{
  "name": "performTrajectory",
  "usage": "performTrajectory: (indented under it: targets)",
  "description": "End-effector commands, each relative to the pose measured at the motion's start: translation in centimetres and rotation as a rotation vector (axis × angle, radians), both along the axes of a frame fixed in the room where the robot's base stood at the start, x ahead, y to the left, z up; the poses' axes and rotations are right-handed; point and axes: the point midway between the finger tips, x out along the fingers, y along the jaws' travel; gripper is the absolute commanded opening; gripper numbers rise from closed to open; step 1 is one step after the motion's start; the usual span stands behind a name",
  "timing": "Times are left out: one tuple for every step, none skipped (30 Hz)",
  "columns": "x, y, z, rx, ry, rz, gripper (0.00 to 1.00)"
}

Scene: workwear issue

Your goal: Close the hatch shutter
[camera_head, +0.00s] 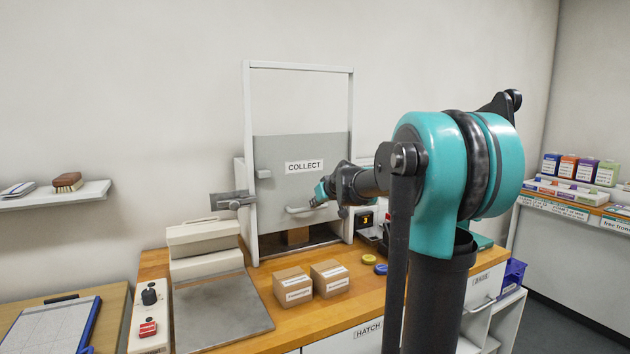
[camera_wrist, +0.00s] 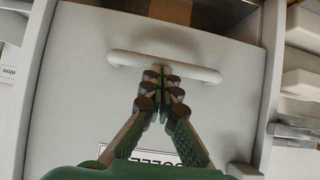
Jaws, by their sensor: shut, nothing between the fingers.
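The hatch shutter (camera_head: 285,165) is a grey panel with a COLLECT sign, standing in a white upright frame (camera_head: 248,110). Its lower edge is above the counter, and a gap shows below it with a brown box (camera_head: 298,236) inside. The shutter's pale bar handle (camera_head: 307,209) is near its lower edge. My gripper (camera_head: 321,196) is in front of the shutter at the handle. In the wrist view the shutter (camera_wrist: 95,110) fills the middle, and my gripper's shut, empty fingertips (camera_wrist: 163,72) overlap the handle (camera_wrist: 190,68). I cannot tell whether they touch it.
Two labelled cartons (camera_head: 293,287) (camera_head: 329,278) stand on the wooden counter (camera_head: 256,264) before the hatch. A metal latch piece (camera_head: 232,200) sticks out left of the frame. A beige scale-like box (camera_head: 202,238) is at left. A small display (camera_head: 367,219) is at right.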

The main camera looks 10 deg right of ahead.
Motion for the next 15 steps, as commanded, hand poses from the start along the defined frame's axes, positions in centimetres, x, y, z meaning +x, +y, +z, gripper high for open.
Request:
performTrajectory:
  targets:
    - [0.1, 0.0, -1.6, 0.000, 0.000, 0.000, 0.00]
    - [0.1, 0.0, -2.5, 0.000, 0.000, 0.000, 0.00]
    - [0.1, 0.0, -3.6, 0.000, 0.000, 0.000, 0.00]
    - [0.1, 0.0, -4.3, 0.000, 0.000, 0.000, 0.00]
    - [0.1, 0.0, -5.0, 0.000, 0.000, 0.000, 0.00]
    - [0.1, 0.0, -6.0, 0.000, 0.000, 0.000, 0.00]
    - [0.1, 0.0, -6.6, 0.000, 0.000, 0.000, 0.00]
    - [0.1, 0.0, -7.2, 0.000, 0.000, 0.000, 0.00]
    - [0.1, 0.0, -7.9, 0.000, 0.000, 0.000, 0.00]
    - [0.1, 0.0, -8.4, 0.000, 0.000, 0.000, 0.00]
    - [0.1, 0.0, -8.8, 0.000, 0.000, 0.000, 0.00]
    - [0.1, 0.0, -9.3, 0.000, 0.000, 0.000, 0.00]
    - [0.1, 0.0, -9.6, 0.000, 0.000, 0.000, 0.00]
    - [0.1, 0.0, -9.9, 0.000, 0.000, 0.000, 0.00]
    - [0.1, 0.0, -10.2, 0.000, 0.000, 0.000, 0.00]
